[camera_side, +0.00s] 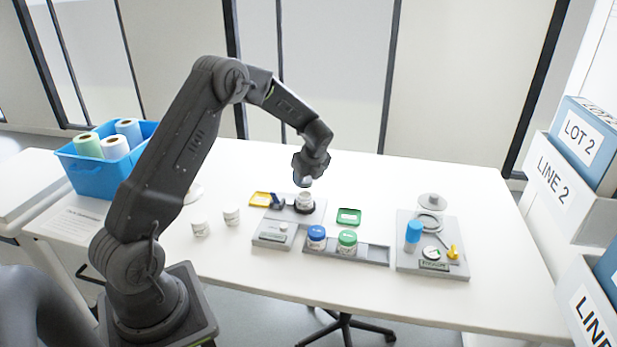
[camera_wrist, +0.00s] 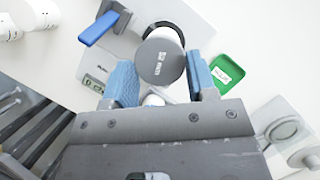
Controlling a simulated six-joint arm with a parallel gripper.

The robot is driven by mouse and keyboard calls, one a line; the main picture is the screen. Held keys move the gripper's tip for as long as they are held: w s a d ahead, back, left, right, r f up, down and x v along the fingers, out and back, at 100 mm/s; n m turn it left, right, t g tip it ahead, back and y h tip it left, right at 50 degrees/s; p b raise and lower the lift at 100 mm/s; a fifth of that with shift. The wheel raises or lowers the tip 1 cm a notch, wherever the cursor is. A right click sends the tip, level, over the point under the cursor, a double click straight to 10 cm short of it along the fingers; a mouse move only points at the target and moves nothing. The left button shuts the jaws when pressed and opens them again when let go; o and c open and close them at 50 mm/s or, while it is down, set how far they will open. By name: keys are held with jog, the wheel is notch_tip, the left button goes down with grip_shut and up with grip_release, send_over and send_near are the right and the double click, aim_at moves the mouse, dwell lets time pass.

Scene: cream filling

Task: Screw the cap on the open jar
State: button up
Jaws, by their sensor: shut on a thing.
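My gripper (camera_side: 309,178) is above the white open jar (camera_side: 304,201), which stands upright in a dark round holder on a grey plate. In the wrist view, a round dark grey cap (camera_wrist: 161,61) with white print on its top lies between the blue fingertips of my gripper (camera_wrist: 160,82), which is shut on it. The white jar (camera_wrist: 166,31) shows partly behind the cap. In the side view the gripper is a little above the jar, and the exact gap between cap and jar rim is hard to tell.
Blue-lidded (camera_side: 316,236) and green-lidded (camera_side: 347,241) jars stand in a rack in front. Two white jars stand left.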

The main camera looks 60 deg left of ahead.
aim_at(308, 182)
jog(key=shift+f, duration=1.65)
jog(key=shift+f, duration=0.6)
jog(key=o, duration=0.8)
jog(key=shift+c, duration=1.3)
jog(key=m+t, duration=0.1)
jog(key=m, duration=0.2)
jog(key=m+t, duration=0.1)
jog(key=m, duration=0.1)
jog(key=shift+s+m+h, duration=0.2)
jog(key=shift+m+h, duration=0.1)
jog(key=shift+m, duration=0.1)
jog(key=o, duration=0.8)
